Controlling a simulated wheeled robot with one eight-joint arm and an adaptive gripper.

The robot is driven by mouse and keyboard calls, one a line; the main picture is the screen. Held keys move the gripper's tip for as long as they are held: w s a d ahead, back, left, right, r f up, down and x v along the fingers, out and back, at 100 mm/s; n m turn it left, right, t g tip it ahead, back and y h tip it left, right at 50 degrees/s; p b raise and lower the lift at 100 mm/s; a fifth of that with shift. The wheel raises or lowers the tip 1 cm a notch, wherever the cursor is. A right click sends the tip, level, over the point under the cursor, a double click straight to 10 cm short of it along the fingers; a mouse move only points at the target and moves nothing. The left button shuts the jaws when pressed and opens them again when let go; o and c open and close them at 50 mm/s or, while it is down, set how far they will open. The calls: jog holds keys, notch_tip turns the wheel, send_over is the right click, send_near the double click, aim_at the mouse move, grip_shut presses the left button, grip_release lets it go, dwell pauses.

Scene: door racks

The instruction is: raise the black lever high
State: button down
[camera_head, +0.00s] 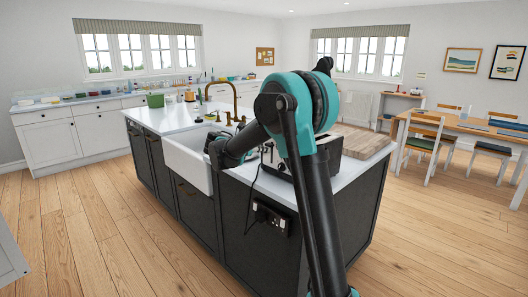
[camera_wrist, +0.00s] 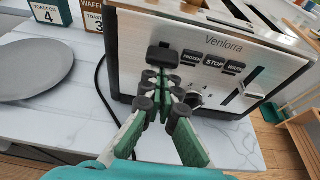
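A silver toaster (camera_wrist: 222,55) with black edges stands on the white worktop; it also shows in the head view (camera_head: 283,160), partly behind my arm. On its front, at left, sits a wide black lever (camera_wrist: 163,56); its slot is mostly hidden.
A row of black buttons (camera_wrist: 213,62) and a dial (camera_wrist: 193,99) lie right of the fingertips. A black cord (camera_head: 254,190) runs to a socket on the island. The sink (camera_head: 187,160) is left of the toaster.

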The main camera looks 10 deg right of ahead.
notch_tip(320, 180, down, 4)
jog(key=shift+r, duration=0.25)
jog(key=v, duration=1)
jog(key=s+d+f+m+g+y, duration=0.45)
jog(key=s+d+f+m, duration=0.75)
jog(key=s, duration=0.4)
jog(key=s+f+m+y, duration=0.3)
jog(key=s+f+m, duration=0.2)
jog(key=s, duration=0.5)
jog(key=s+f+m+y, duration=0.4)
jog(key=s+f+m, duration=0.2)
jog(key=s+m, duration=0.2)
jog(key=shift+s+a, duration=0.4)
jog(key=shift+s, duration=0.75)
